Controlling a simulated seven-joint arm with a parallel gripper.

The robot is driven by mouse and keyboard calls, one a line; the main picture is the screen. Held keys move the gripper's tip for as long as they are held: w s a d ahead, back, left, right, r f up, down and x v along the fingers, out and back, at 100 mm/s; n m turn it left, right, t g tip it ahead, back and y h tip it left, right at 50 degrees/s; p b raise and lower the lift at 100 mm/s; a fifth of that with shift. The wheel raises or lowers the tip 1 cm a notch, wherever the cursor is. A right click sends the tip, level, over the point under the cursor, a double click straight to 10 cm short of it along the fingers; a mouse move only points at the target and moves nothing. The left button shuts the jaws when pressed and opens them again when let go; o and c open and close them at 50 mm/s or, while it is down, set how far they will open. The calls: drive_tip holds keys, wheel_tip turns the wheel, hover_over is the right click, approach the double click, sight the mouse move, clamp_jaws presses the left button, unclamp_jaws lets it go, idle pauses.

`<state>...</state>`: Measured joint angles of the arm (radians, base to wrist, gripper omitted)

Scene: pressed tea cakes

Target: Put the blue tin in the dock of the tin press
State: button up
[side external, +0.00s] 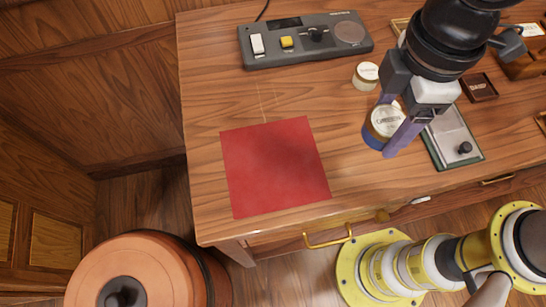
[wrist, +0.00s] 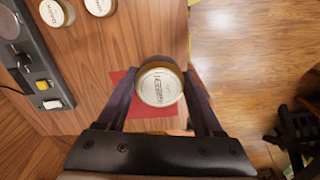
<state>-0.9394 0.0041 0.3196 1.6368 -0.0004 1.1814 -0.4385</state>
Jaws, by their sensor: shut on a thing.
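My gripper (side external: 386,131) is shut on a round tin with a pale printed lid and a blue side (side external: 373,139). The tin is upright between the purple fingers and appears to be held above the table, right of the red mat. In the wrist view its lid (wrist: 160,88) sits between the fingertips (wrist: 160,92). A grey console (side external: 270,52) stands at the back, with a white switch, a yellow button, a black knob and a round pad (side external: 349,34). I cannot tell for sure whether it is the tin press or which part is the dock.
A red mat (side external: 274,166) lies near the front edge. A pale-lidded tin (side external: 366,71) stands between my gripper and the console; two tins show in the wrist view (wrist: 55,12). A grey-green plate with a black knob (side external: 452,140) lies right. Wood between mat and console is clear.

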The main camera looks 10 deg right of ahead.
wheel_tip(320, 180, down, 2)
drive_tip(key=shift+w+a, duration=0.1)
drive_tip(key=shift+a, duration=0.05)
drive_tip(key=w+a+f, duration=0.4)
drive_tip(key=w+a, duration=0.1)
drive_tip(key=a, duration=0.2)
hover_over(286, 146)
drive_tip(key=f, duration=0.4)
drive_tip(key=shift+s+d+f, duration=0.35)
drive_tip(key=shift+s+d, duration=0.05)
drive_tip(key=shift+w+a+f, duration=0.3)
drive_tip(key=shift+a+f, duration=0.15)
drive_tip(key=shift+f, duration=1.7)
drive_tip(key=shift+f, duration=0.1)
drive_tip(key=o, duration=1.4)
